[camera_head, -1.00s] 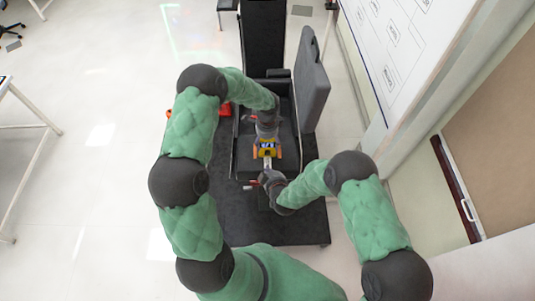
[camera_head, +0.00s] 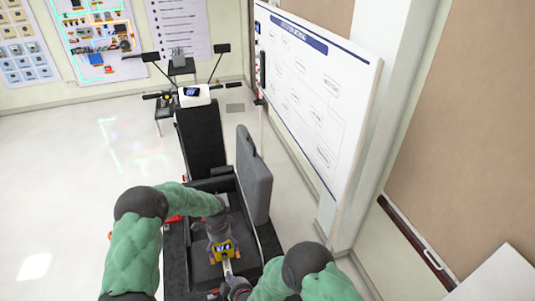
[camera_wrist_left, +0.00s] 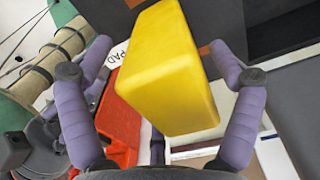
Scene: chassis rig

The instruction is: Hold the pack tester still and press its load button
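The pack tester, a yellow block with a dark display (camera_head: 223,250), sits in the black open case in the head view. In the left wrist view a yellow block (camera_wrist_left: 165,75) fills the space between the purple fingers of my left gripper (camera_wrist_left: 162,58). The fingers are spread; a gap shows on the left side, and the right finger is close to the block. In the head view my left gripper (camera_head: 221,238) is directly above the tester. My right gripper (camera_head: 232,282) is just below it, near a pale bar; its fingers are too small to read. I cannot make out the load button.
The case's grey raised lid (camera_head: 254,175) stands on the right, near a whiteboard (camera_head: 310,90). A black column with a white-topped unit (camera_head: 194,96) stands behind the case. A red part (camera_wrist_left: 120,120) lies beside the yellow block. Open floor is at left.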

